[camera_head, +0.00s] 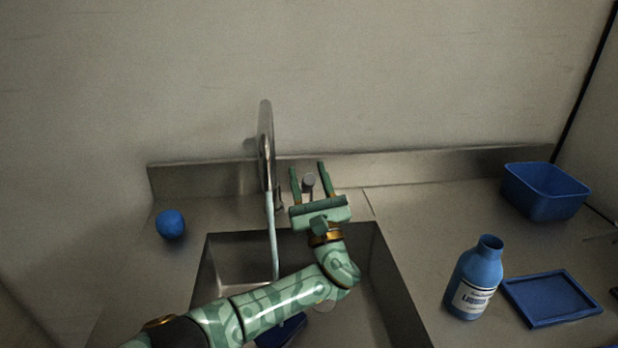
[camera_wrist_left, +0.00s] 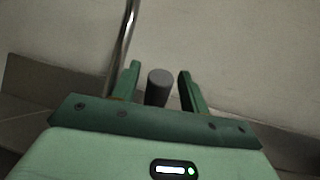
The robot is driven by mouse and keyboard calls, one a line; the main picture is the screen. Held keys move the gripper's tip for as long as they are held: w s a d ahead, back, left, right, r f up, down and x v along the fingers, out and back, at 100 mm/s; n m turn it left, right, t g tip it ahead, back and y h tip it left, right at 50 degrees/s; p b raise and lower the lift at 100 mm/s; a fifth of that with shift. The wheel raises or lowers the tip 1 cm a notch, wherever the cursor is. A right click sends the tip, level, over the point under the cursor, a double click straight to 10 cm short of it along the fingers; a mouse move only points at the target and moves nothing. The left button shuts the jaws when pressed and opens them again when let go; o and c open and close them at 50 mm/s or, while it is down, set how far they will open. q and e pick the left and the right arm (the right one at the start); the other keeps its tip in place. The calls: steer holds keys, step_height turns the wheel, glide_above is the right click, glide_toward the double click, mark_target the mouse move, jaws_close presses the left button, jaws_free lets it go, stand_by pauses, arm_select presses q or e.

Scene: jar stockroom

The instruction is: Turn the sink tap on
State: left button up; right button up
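The metal sink tap (camera_head: 265,145) rises behind the basin, with its tall spout also in the wrist view (camera_wrist_left: 124,38). A pale, thin column that looks like running water (camera_head: 273,240) drops from the spout into the sink (camera_head: 375,270). The tap's grey, round-ended handle (camera_head: 309,183) stands right of the spout. My left gripper (camera_head: 309,178) is open, with one finger on each side of the handle. In the left wrist view the handle (camera_wrist_left: 159,87) sits between the fingers with gaps on both sides. My right gripper is out of view.
A blue round object (camera_head: 171,224) is on the counter at left. At right are a blue bottle (camera_head: 476,279), a blue shallow tray (camera_head: 552,297) and a blue bin (camera_head: 543,192). A blue item (camera_head: 283,332) lies in the sink, partly hidden by my arm.

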arm_select(q)
steer(key=shift+r, duration=0.1)
steer(key=shift+r, duration=0.35)
step_height(320, 180, up, 3)
steer(key=shift+s+r+p, duration=0.15)
steer(key=shift+r+p, duration=0.05)
steer(key=shift+p, duration=0.85)
steer(key=s+r+p, duration=0.7)
steer(key=s+r, duration=0.1)
steer(key=s, duration=0.5)
steer(key=shift+s+d+r+p, duration=0.3)
steer(key=shift+s+d, duration=0.05)
steer(key=shift+d, duration=0.1)
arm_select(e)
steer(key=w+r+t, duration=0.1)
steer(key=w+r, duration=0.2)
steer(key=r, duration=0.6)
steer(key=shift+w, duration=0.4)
